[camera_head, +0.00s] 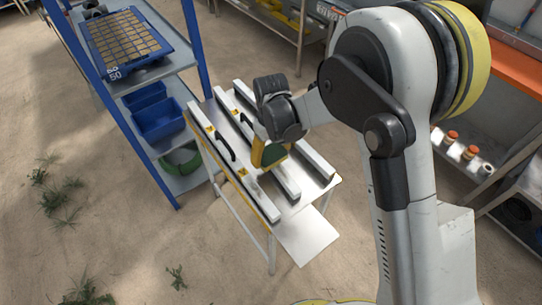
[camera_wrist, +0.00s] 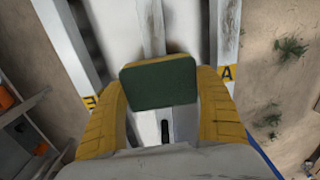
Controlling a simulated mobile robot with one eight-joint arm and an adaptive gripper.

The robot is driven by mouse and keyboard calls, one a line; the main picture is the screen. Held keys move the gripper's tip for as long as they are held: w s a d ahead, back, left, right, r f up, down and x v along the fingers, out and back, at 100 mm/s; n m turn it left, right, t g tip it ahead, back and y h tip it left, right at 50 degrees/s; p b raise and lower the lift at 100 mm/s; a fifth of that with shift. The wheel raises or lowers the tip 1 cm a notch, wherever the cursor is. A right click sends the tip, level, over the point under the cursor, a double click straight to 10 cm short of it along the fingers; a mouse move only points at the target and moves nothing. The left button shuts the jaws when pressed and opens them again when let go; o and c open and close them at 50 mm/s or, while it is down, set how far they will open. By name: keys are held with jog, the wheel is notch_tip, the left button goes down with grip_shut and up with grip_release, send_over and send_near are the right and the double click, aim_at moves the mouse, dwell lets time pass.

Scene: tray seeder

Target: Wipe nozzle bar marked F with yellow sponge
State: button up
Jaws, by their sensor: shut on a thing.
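My gripper (camera_head: 270,140) is shut on a sponge block (camera_head: 273,156), held above the middle of the nozzle bar table. The wrist view shows the block's dark green face (camera_wrist: 160,82) between my yellow fingers. The middle bar (camera_wrist: 152,28) passes behind the block; I cannot tell whether they touch. The right bar (camera_wrist: 224,35) in the wrist view has a yellow label A (camera_wrist: 228,73). The left bar (camera_wrist: 66,42) there has a yellow label (camera_wrist: 90,101) whose letter looks like E or F. The middle bar's label is not seen.
The white table (camera_head: 309,240) stands on sandy ground. A blue rack (camera_head: 188,40) with a seed tray (camera_head: 122,42) and blue bins (camera_head: 158,118) is close on its left. Shelves with orange-topped bottles (camera_head: 470,153) stand at right. Black handles (camera_head: 225,147) rise between bars.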

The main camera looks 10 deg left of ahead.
aim_at(271, 153)
notch_tip(271, 153, up, 4)
jog(key=shift+s+d+f+p, duration=0.1)
jog(key=shift+d+f+p, duration=0.1)
jog(key=shift+p, duration=0.6)
jog(key=shift+a+r+p, duration=0.15)
jog(key=shift+r+p, duration=0.3)
jog(key=shift+r, duration=0.15)
jog(key=shift+r+p, duration=0.95)
jog(key=shift+r, duration=0.7)
